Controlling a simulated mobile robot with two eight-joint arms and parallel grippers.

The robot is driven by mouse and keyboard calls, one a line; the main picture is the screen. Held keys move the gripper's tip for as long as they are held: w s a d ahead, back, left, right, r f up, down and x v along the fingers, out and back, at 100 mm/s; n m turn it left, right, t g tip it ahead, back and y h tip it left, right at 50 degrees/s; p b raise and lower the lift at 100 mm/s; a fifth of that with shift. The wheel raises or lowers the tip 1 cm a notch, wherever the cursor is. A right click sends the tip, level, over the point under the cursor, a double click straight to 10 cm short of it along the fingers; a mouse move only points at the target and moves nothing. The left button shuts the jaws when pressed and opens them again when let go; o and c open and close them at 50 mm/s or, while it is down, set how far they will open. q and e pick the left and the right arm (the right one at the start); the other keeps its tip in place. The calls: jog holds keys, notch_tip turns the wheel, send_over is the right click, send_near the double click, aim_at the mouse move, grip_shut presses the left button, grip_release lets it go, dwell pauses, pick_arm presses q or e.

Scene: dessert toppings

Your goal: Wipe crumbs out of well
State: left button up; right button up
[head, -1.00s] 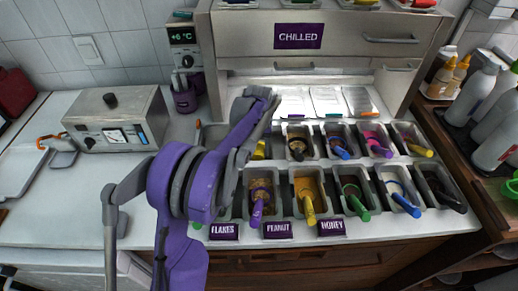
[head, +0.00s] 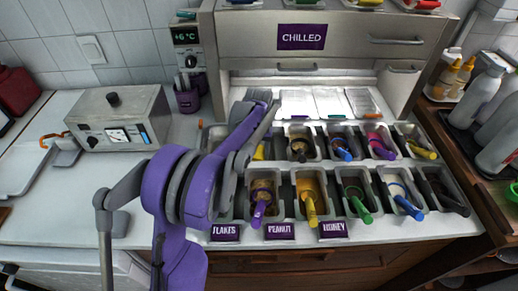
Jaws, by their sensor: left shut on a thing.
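The topping wells stand in two rows in a steel counter rail (head: 281,232). The front row holds the flakes well (head: 262,186) with a purple spoon, the peanut well (head: 309,184) with a yellow spoon and the honey well (head: 353,186) with a green one. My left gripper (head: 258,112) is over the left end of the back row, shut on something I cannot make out. A yellow item (head: 259,152) shows just below it, partly covered. My purple left arm hides most of the leftmost wells, and I see no crumbs clearly. My right gripper is not in view.
A chilled cabinet (head: 344,42) rises behind the wells. A steel box with a dial (head: 118,118) stands on the left counter. Bottles (head: 478,100) stand on the wooden shelf at right. The white counter at front left (head: 65,205) is mostly clear.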

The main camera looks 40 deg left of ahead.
pick_arm(q)
jog(key=shift+s+d, duration=0.3)
jog(key=shift+s, duration=0.15)
jog(key=shift+w+a, duration=0.5)
jog(key=shift+w+a+r+p, duration=0.1)
jog(key=shift+w+a+p, duration=0.2)
jog(key=shift+w+a, duration=0.75)
jog(key=shift+s+d, duration=0.3)
jog(key=shift+d, duration=0.4)
jog(key=shift+s+d+f, duration=0.1)
jog(key=shift+s+d, duration=0.25)
jog(key=shift+d, duration=0.4)
jog(key=shift+s+d+f, duration=0.1)
jog(key=shift+s+d, duration=0.25)
jog(key=shift+d, duration=0.4)
jog(key=shift+w+a+r, duration=0.1)
jog(key=shift+w+a, duration=0.5)
jog(key=shift+w, duration=0.3)
jog(key=shift+w+a, duration=0.6)
jog(key=shift+w, duration=0.25)
jog(key=shift+s+d, duration=0.45)
jog(key=shift+s+d+f, duration=0.25)
jog(key=shift+s+d, duration=0.75)
jog(key=shift+s, duration=0.2)
grip_shut()
jog(key=shift+w+a+r, duration=0.15)
jog(key=shift+w+a, duration=0.15)
jog(key=shift+a, duration=0.25)
jog(key=shift+w+a, duration=0.2)
jog(key=shift+a, duration=0.2)
